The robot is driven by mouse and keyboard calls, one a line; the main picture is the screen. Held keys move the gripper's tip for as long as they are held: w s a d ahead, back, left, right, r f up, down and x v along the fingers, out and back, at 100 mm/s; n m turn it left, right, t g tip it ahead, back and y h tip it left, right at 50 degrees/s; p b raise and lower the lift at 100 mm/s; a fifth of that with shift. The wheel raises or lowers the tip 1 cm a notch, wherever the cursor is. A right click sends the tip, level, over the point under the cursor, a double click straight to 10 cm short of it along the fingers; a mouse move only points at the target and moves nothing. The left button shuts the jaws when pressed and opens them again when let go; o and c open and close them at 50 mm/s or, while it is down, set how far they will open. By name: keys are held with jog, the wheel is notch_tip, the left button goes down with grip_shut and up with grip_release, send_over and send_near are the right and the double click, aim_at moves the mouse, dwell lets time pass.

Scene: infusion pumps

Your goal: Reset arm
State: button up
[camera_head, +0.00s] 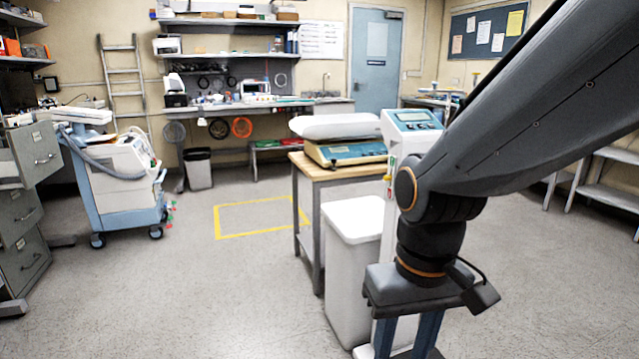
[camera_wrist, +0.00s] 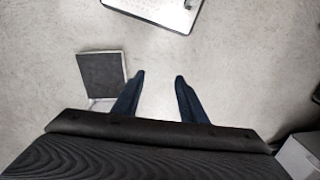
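My arm reaches in from the upper right in the head view and bends down at a dark joint. My gripper (camera_head: 408,345) hangs at its end, pointing down, with its fingertips cut off by the bottom edge. In the wrist view my gripper (camera_wrist: 159,77) shows two dark blue fingers set well apart. Bare grey floor shows between them, and nothing is held.
A white-and-blue medical cart (camera_head: 120,185) stands left. A yellow floor outline (camera_head: 258,202) and the left-centre floor are clear.

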jog(key=d+r+m+p, duration=0.2)
jog(key=d+r+p, duration=0.5)
jog(key=p, duration=0.6)
jog(key=shift+d+r+h, duration=0.2)
jog(key=shift+d+h, duration=0.1)
